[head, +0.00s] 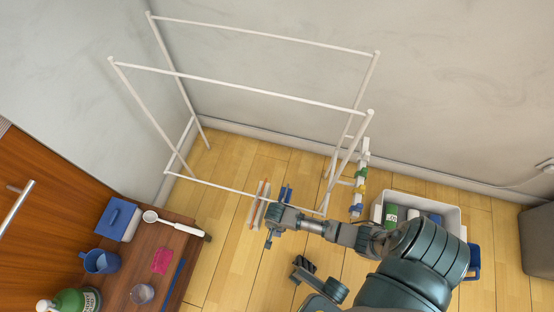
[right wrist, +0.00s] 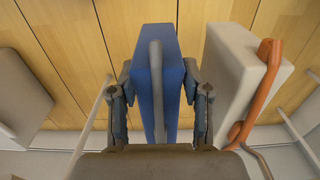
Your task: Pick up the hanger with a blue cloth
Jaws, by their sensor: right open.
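The blue cloth (right wrist: 170,60) hangs folded over a grey hanger (right wrist: 156,90). In the right wrist view it stands between my two open fingers. In the head view the blue cloth (head: 286,193) shows as a narrow strip just beyond my right gripper (head: 270,227). My right gripper (right wrist: 160,95) is open around the blue cloth and hanger, with one finger on each side. The right finger looks very close to the cloth; I cannot tell if it touches.
A white cloth (right wrist: 228,75) on an orange hanger (right wrist: 258,95) hangs close to the right. A white rack frame (head: 250,95) surrounds the hangers. A wooden table (head: 205,240) with dishes and a white crate (head: 440,212) flank the area.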

